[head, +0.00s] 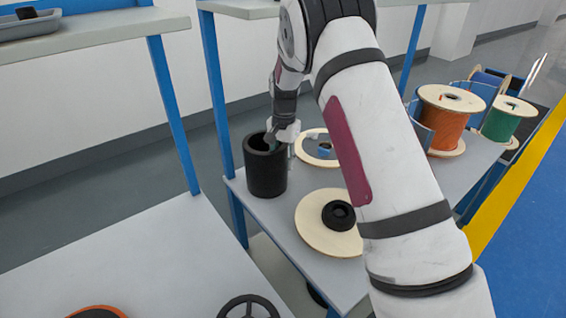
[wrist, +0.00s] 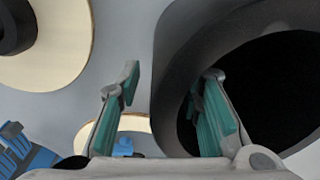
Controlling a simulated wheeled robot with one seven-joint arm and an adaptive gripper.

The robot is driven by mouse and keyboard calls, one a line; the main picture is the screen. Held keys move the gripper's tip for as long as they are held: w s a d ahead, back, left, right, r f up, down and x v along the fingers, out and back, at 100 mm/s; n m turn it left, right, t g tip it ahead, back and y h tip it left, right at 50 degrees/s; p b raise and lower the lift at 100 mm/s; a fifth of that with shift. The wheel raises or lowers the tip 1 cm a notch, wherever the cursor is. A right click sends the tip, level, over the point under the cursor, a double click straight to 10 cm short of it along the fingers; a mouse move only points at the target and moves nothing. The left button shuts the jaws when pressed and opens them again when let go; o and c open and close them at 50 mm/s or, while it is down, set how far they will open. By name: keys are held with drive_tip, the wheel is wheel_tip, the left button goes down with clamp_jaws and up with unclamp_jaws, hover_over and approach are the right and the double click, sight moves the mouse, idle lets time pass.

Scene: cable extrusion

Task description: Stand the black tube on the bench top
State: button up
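The black tube (head: 266,173) is upright, with its open end up, at the left corner of the grey bench top (head: 268,213) in the head view. It appears to rest on that surface. My gripper (head: 275,145) reaches down at the tube's rim. In the wrist view, the tube's wall (wrist: 172,105) lies between the fingers of my gripper (wrist: 172,76). One finger is inside the dark opening and the other is outside. A gap shows between the outer finger and the wall, so the gripper looks open. The tube's far lower side is hidden.
A pale reel (head: 315,222) with a black hub lies beside the tube, and another pale reel (head: 312,148) lies behind. An orange cable spool (head: 447,122) and a green one (head: 503,122) stand farther right. A nearer grey table (head: 130,262) has clear room.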

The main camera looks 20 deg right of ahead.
sight(283, 148)
wheel_tip(283, 148, up, 6)
drive_tip(key=shift+r+p, duration=0.2)
drive_tip(key=shift+p, duration=0.35)
